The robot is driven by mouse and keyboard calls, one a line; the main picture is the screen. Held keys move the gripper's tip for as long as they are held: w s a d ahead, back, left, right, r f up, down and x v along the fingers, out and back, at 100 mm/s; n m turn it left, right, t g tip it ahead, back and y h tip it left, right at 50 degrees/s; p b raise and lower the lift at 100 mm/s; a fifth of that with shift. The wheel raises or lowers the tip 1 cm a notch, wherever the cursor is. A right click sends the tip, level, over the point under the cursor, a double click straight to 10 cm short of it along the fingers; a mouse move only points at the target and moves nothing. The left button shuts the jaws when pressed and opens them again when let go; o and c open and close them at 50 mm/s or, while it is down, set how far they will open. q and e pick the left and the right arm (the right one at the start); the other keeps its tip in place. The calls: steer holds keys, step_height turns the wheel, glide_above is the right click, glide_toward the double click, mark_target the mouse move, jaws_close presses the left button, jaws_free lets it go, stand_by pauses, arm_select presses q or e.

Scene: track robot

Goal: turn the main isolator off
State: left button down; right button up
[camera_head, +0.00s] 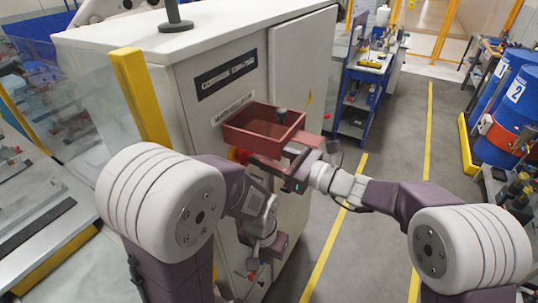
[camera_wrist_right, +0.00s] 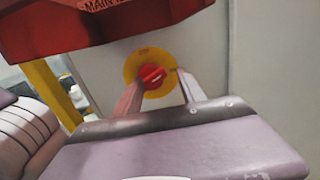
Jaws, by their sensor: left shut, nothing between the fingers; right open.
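The main isolator is a red knob (camera_wrist_right: 153,77) on a yellow disc (camera_wrist_right: 134,66), on the pale cabinet face. In the head view only part of the isolator (camera_head: 239,155) shows, below a red box-like cover (camera_head: 262,139). This cover (camera_wrist_right: 60,25) hangs over the isolator, with partly cut-off lettering beginning "MAIN". My right gripper (camera_wrist_right: 157,88) is open, its fingers in front of the disc, one either side of the knob. I cannot tell if they touch. The knob's grip slants, its right end higher. My left gripper (camera_head: 254,268) is shut and empty, low beside the cabinet.
The cabinet (camera_head: 196,52) fills the middle left, with a yellow post (camera_head: 139,95) at its corner. A blue workbench (camera_head: 357,100) stands behind, and blue drums (camera_head: 507,105) stand at the right. The grey floor between the yellow lines is clear.

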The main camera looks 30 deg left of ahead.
arm_select(q)
steer(key=shift+s+a+f+b, duration=0.2)
steer(key=shift+a+f+b, duration=0.15)
steer(key=shift+f+b, duration=0.1)
steer(key=shift+s+a+f+b, duration=0.15)
steer(key=shift+a+f+b, duration=0.2)
steer(key=shift+f, duration=0.1)
arm_select(e)
steer(key=s+d, duration=0.1)
steer(key=d, duration=0.6)
steer(key=shift+s+d, duration=0.35)
steer(key=shift+s, duration=0.05)
steer(key=shift+s+r, duration=0.1)
steer(key=shift+r, duration=0.05)
